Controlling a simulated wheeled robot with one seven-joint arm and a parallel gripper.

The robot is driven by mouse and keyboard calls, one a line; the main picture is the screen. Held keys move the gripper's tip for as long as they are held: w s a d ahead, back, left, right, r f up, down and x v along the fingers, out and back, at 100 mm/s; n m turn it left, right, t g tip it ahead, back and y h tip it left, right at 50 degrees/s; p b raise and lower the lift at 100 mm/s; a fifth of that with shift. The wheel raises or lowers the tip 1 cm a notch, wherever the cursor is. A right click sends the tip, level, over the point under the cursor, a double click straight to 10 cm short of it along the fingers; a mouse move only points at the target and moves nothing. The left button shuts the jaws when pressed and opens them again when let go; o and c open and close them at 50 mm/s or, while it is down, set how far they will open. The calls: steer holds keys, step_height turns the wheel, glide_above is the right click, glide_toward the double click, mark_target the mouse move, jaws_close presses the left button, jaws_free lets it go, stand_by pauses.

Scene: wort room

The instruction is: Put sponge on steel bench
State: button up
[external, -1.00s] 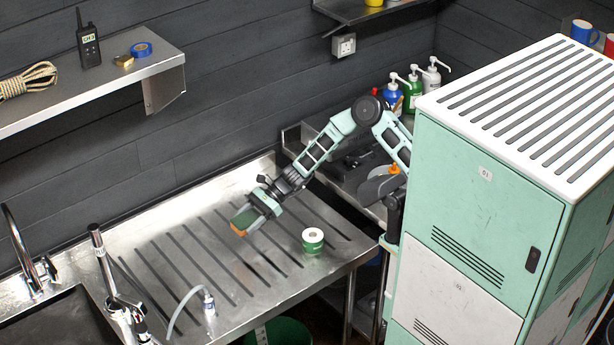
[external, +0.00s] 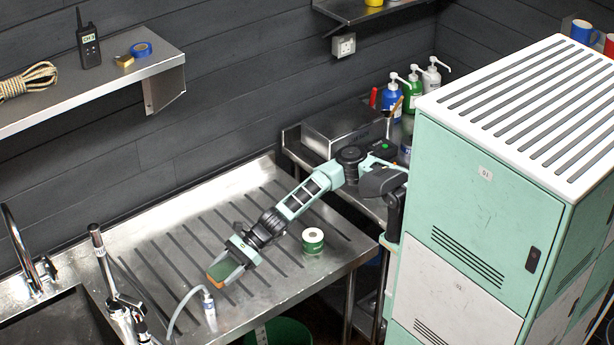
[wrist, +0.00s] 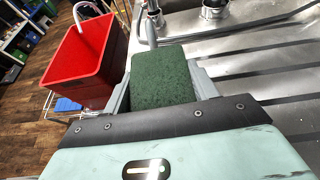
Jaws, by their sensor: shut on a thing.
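The sponge (external: 222,270) is green on top with an orange-brown edge. My gripper (external: 226,272) is shut on it, over the front part of the steel bench (external: 165,255). In the wrist view the sponge (wrist: 162,75) lies flat between the two grey fingers, with its green face towards the camera. The ribbed drainboard of the bench also shows in the wrist view (wrist: 270,85). I cannot tell whether the sponge touches the bench.
A green-and-white roll (external: 313,240) stands right of my gripper on the bench. A hose with a nozzle (external: 209,308) is close in front, near the bench's front edge. The sink tap (external: 110,275) is at left. A red bin (wrist: 90,60) stands beyond the bench edge.

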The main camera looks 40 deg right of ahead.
steer(key=s+a+r+m+t, duration=0.1)
steer(key=s+a+r, duration=0.4)
steer(key=s, duration=0.6)
steer(key=s+a+r+m+t, duration=0.1)
steer(key=s+a+r, duration=0.3)
steer(key=s+a, duration=0.5)
steer(key=s+a+r+t, duration=0.1)
steer(key=s+a+r, duration=0.25)
steer(key=s, duration=0.95)
steer(key=w+d+r+m+t+h, duration=0.1)
steer(key=w+d+m+t, duration=0.1)
steer(key=w+d, duration=0.6)
steer(key=w+d+m+t+h, duration=0.1)
steer(key=w+d+m+t, duration=0.15)
steer(key=w, duration=0.95)
steer(key=w+d+m+t+h, duration=0.1)
steer(key=w+d+m, duration=0.1)
steer(key=w+d, duration=0.5)
steer(key=w+d+m+t+h, duration=0.2)
steer(key=w+d, duration=0.5)
steer(key=d, duration=0.5)
steer(key=shift+f, duration=0.3)
steer(key=shift+s+a+r, duration=0.1)
steer(key=shift+a, duration=0.05)
